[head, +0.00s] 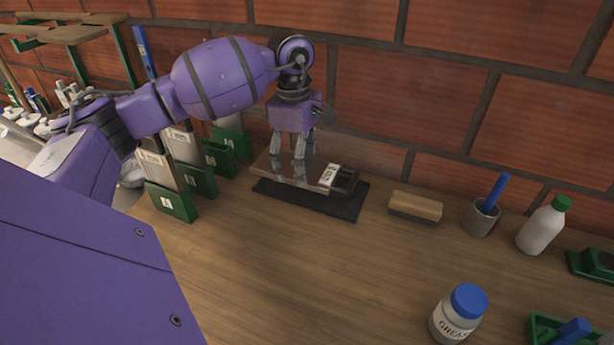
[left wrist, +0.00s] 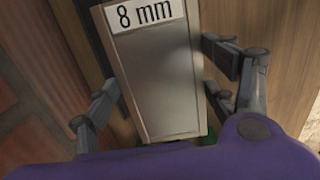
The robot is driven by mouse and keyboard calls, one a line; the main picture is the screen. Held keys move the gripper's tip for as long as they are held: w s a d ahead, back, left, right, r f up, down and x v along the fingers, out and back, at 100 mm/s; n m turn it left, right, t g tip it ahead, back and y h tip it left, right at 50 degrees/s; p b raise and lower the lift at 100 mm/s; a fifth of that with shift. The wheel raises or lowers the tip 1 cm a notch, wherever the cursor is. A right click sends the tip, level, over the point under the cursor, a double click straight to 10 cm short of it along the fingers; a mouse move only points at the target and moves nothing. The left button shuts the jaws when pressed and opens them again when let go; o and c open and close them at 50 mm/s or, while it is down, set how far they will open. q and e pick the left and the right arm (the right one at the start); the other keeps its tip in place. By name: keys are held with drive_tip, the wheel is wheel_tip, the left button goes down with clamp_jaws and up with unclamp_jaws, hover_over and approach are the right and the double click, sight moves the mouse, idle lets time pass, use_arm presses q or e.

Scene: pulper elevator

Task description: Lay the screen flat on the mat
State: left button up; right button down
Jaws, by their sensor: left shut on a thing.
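The screen (head: 290,170) is a grey metal plate with a white label at its right end. It lies roughly flat over the dark mat (head: 318,203), covering much of it; I cannot tell whether its whole underside touches. My left gripper (head: 300,153) points down from above and is shut on the screen. In the left wrist view the screen (left wrist: 160,85) carries an "8 mm" label, with fingers of the left gripper (left wrist: 160,100) on both sides. My right gripper is not in view.
Several green holders (head: 175,203) with upright plates stand left of the mat. A wooden-backed brush (head: 415,206), a grey cup (head: 481,218), a white bottle (head: 541,228) and a grease jar (head: 457,314) stand to the right. The brick wall (head: 430,100) is close behind.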

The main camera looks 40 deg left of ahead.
sight(307, 167)
use_arm(q)
drive_tip(key=w+f, duration=0.1)
drive_tip(key=f, duration=0.1)
drive_tip(key=w+a+f, duration=0.1)
drive_tip(key=w, duration=0.1)
drive_tip(key=w+f, duration=0.1)
drive_tip(key=f, duration=0.1)
drive_tip(key=shift+w+a+f, duration=0.3)
drive_tip(key=shift+a+f, duration=0.05)
wheel_tip(307, 167, down, 3)
drive_tip(key=shift+w+f, duration=0.1)
drive_tip(key=shift+f, duration=0.15)
drive_tip(key=o, duration=1.7)
drive_tip(key=shift+c, duration=0.2)
